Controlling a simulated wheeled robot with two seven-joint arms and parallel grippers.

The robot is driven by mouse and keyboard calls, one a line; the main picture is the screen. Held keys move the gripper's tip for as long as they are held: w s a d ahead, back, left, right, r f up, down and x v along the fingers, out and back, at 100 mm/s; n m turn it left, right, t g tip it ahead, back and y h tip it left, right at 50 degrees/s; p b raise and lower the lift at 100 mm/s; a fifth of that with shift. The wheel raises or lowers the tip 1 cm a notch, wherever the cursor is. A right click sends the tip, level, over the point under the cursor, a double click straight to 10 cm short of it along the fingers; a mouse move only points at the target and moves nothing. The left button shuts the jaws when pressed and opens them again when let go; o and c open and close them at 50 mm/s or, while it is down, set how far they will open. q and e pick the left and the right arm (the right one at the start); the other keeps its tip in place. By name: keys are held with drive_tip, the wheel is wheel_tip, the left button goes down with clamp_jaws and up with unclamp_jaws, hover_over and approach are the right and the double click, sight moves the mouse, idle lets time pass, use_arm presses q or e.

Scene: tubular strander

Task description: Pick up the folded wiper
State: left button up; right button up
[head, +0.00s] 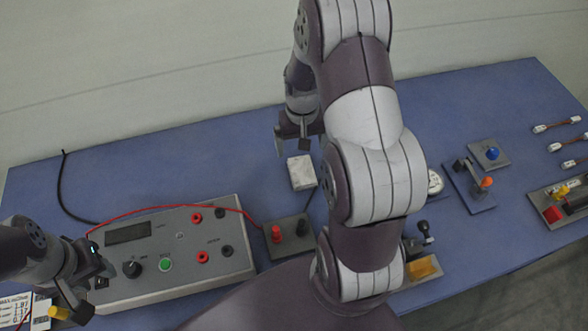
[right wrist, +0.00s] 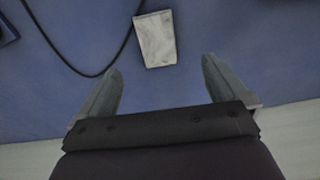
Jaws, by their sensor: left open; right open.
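The folded wiper (head: 301,173) is a small pale grey-white rectangle lying flat on the blue bench, near the middle of the head view. It also shows in the right wrist view (right wrist: 155,39), a little beyond the fingertips and roughly between their lines. My right gripper (head: 294,146) is open and empty, just behind the wiper in the head view and apart from it. Its two fingers (right wrist: 162,75) are spread wide in the right wrist view. My left gripper (head: 82,297) is open at the lower left, beside the grey instrument box.
A grey instrument box (head: 170,262) with knobs and a red lead stands at left. A terminal block (head: 288,239) sits in front of the wiper. A black cable (right wrist: 107,66) runs close beside the wiper. Small switches and fixtures (head: 475,180) stand at right.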

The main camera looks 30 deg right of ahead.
hover_over(304, 172)
drive_tip(key=f, duration=0.3)
drive_tip(key=f+p, duration=0.1)
drive_tip(key=f, duration=0.1)
drive_tip(key=shift+w+a+f, duration=0.15)
drive_tip(key=shift+a+f, duration=0.15)
drive_tip(key=shift+f, duration=0.4)
drive_tip(key=f+p, duration=0.1)
drive_tip(key=f, duration=0.1)
drive_tip(key=f+p, duration=0.1)
drive_tip(key=f, duration=0.2)
drive_tip(key=shift+s+d+f, duration=0.1)
drive_tip(key=shift+s+d, duration=0.1)
drive_tip(key=shift+f, duration=0.15)
drive_tip(key=shift+c, duration=0.7)
drive_tip(key=c, duration=0.9)
